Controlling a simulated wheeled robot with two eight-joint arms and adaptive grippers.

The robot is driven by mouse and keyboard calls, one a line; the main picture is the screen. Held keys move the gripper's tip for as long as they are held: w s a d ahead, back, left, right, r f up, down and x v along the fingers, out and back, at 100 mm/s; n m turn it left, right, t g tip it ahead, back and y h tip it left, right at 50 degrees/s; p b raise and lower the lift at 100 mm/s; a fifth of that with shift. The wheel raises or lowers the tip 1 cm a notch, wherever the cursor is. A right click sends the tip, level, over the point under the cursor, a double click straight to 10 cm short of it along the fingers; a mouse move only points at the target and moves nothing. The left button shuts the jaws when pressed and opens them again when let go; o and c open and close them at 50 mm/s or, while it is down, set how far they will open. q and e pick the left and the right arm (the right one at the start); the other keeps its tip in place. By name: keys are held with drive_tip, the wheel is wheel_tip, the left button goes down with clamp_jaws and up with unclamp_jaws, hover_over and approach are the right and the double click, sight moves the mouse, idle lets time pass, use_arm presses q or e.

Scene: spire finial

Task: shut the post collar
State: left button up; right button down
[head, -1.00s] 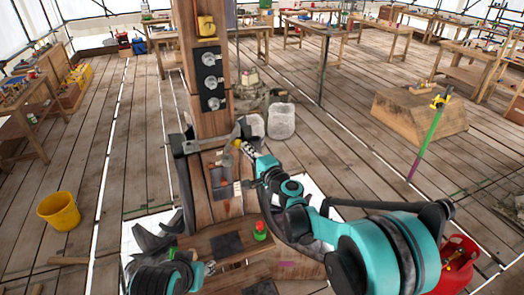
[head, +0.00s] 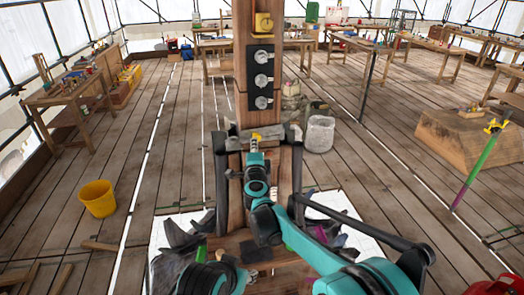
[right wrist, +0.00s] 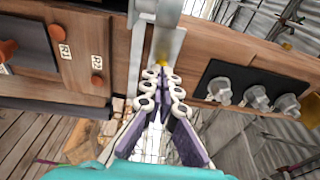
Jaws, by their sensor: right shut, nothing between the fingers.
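The wooden post (head: 243,100) stands upright in the middle of the head view. The grey metal post collar (head: 275,133) runs across its front face, below the black knob panel. In the right wrist view the collar (right wrist: 137,62) is a grey strip across the post with a thicker block at the top. My right gripper (head: 256,148) is in front of the collar, close to a small yellow part (head: 256,137). In the right wrist view its fingers (right wrist: 162,74) are together and empty, beside the strip. Contact and the collar's fastening cannot be made out. My left gripper is not visible.
A black panel with several grey knobs (head: 262,78) and a yellow box (head: 264,23) are on the post above the collar. A yellow bucket (head: 98,198) stands left, a pale bin (head: 319,134) behind right, and a wooden block (head: 462,138) farther right. The floor between is mostly clear.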

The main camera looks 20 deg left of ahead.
drive_tip(key=shift+w+a, duration=0.55)
drive_tip(key=shift+a, duration=0.3)
